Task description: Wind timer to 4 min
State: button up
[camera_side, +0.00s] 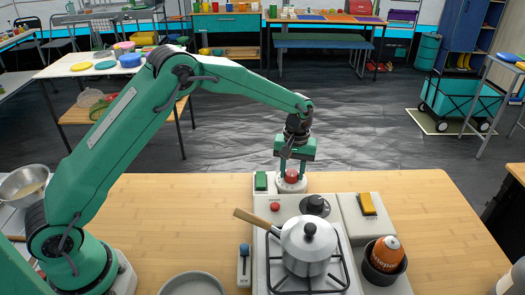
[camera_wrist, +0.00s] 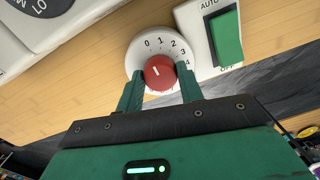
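The timer is a white round dial with a red knob (camera_wrist: 160,72) and printed numbers including 0, 1, 2 and 3. A short white mark on the knob points up toward the 0 and 1 side. In the side view the timer (camera_side: 291,185) stands at the back edge of the counter. My gripper (camera_side: 292,172) points down over it, with one finger on each side of the knob. In the wrist view the gripper (camera_wrist: 160,75) fingers sit against the knob's two sides, so it looks shut on it. The fingers cover parts of the dial's rim.
A green rocker switch (camera_wrist: 225,38) is close beside the timer. A stove (camera_side: 258,225) with a lidded silver pot (camera_side: 308,248), its wooden handle, a black knob (camera_side: 315,205) and a yellow switch (camera_side: 367,204) stands in front. An orange canister (camera_side: 386,253) is at right.

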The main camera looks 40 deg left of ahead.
jog(key=shift+d+m, duration=0.1)
jog(key=shift+m, duration=0.2)
jog(key=m, duration=0.3)
jog(key=shift+w+m, duration=0.1)
jog(key=shift+m, duration=0.3)
jog(key=m, duration=0.5)
jog(key=shift+d+m+t, duration=0.15)
jog(key=shift+m+t, duration=0.15)
jog(key=m, duration=0.5)
jog(key=shift+r, duration=0.1)
jog(key=m, duration=0.5)
jog(key=shift+s+m, duration=0.2)
jog(key=shift+m, duration=0.1)
jog(key=o, duration=1)
jog(key=shift+a, duration=0.2)
